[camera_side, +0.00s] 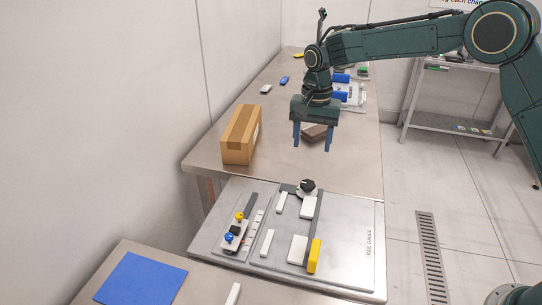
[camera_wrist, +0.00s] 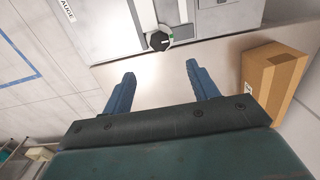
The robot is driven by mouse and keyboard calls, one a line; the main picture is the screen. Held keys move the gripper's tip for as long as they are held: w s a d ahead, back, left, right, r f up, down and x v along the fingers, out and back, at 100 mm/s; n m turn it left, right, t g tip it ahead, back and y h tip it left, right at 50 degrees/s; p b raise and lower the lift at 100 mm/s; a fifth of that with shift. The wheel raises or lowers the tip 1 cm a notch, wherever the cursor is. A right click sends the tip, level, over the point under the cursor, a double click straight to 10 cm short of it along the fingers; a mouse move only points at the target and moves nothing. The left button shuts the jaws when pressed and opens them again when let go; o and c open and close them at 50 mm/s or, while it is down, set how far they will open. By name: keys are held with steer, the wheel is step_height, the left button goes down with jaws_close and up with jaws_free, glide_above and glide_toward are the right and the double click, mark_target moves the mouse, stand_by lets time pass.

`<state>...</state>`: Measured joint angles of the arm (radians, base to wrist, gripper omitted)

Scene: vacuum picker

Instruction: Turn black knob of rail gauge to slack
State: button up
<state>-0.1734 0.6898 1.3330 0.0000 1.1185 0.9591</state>
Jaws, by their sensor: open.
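The rail gauge (camera_side: 343,248) is a grey metal plate with white blocks, a dark rail and a yellow end block. Its black knob (camera_side: 307,186) sits at the end of the plate closest to my gripper. In the wrist view the black knob (camera_wrist: 159,41) has a white pointer mark and a bit of green at its edge. My gripper (camera_side: 312,148) is open and empty, above the table and apart from the knob. In the wrist view its blue fingers (camera_wrist: 157,75) are spread, with the knob beyond them, between their lines. The setting words at the knob are not readable.
A cardboard box (camera_side: 241,134) stands on the metal table at the left of my gripper; it also shows in the wrist view (camera_wrist: 272,80). A panel with blue and yellow knobs (camera_side: 235,232) lies left of the gauge rail.

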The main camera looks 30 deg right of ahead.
mark_target(308, 183)
step_height(308, 183, down, 13)
steer(key=shift+r, duration=0.15)
stand_by(0.4)
steer(key=c, duration=1)
